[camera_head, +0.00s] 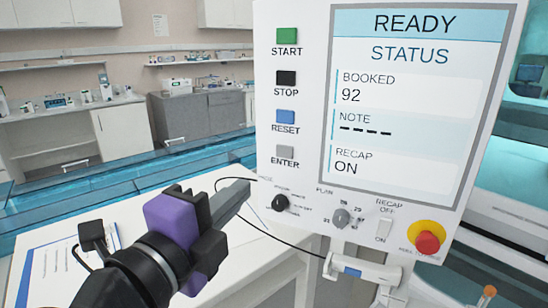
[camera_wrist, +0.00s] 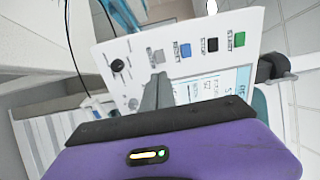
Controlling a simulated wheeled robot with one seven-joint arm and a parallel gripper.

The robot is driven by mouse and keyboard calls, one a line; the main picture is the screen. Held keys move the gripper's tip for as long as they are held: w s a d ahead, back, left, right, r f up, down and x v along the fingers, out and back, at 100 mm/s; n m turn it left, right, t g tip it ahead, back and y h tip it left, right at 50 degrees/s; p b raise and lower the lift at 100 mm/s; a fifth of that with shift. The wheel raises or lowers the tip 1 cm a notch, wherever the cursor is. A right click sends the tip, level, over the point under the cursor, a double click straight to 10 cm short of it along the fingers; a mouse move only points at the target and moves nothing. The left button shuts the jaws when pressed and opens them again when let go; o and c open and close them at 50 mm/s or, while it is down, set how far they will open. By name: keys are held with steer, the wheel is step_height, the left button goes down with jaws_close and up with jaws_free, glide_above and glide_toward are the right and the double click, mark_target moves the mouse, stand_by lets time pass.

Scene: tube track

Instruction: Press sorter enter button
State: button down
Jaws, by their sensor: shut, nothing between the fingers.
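The white sorter panel (camera_head: 420,185) fills the right half of the head view. Its grey ENTER button (camera_head: 285,152) sits below the blue RESET, black STOP and green START buttons. The screen (camera_head: 415,110) reads READY, BOOKED 92, NOTE dashes, RECAP ON. My gripper (camera_head: 246,184) is shut and empty, its fingertips left of and below the ENTER button in the head view. In the wrist view the shut fingers (camera_wrist: 159,80) point at the panel, with the grey ENTER button (camera_wrist: 156,57) just beyond the tips. I cannot tell that they touch it.
Below the buttons are a black knob (camera_head: 280,202), a grey knob (camera_head: 341,218), a RECAP switch (camera_head: 384,228) and a red stop button (camera_head: 428,242). A white table (camera_head: 150,215) with a paper sheet stands behind my arm. A black cable hangs beside the panel.

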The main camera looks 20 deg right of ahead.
mark_target(283, 153)
stand_by(0.3)
steer(key=p+x, duration=0.5)
steer(key=x, duration=0.7)
steer(key=shift+w+d+r, duration=0.15)
steer(key=shift+w+d, duration=0.15)
steer(key=shift+w+d+p, duration=0.3)
steer(key=shift+w+d, duration=0.05)
steer(key=shift+d, duration=0.05)
steer(key=shift+w, duration=0.1)
steer(key=shift+d, duration=0.1)
